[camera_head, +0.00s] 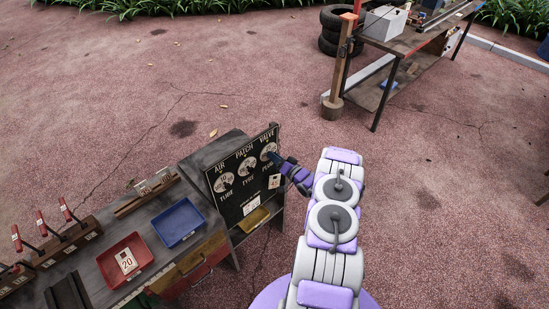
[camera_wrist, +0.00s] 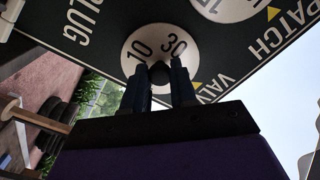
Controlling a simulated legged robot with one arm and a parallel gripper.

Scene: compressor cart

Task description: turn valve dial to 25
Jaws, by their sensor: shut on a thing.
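The valve dial (camera_head: 268,150) is a white disc at the right end of a black panel (camera_head: 232,201), under the word VALVE. In the wrist view the dial (camera_wrist: 153,33) shows 10 and 30 on the side away from my fingers. Its dark knob (camera_wrist: 160,73) sits between my fingertips. My gripper (camera_head: 277,158) is shut on this knob, with one finger on each side. A yellow marker (camera_wrist: 197,86) shows at the dial's edge by the word VALVE. My right finger hides the dial face near the marker, so the number there cannot be read.
The patch dial (camera_head: 246,166) and air dial (camera_head: 224,181) are left of the valve dial. A bench with a red tray (camera_head: 113,268) and a blue tray (camera_head: 172,235) stands left. A wooden post (camera_head: 340,68) and a table are at the back right. Open ground lies right.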

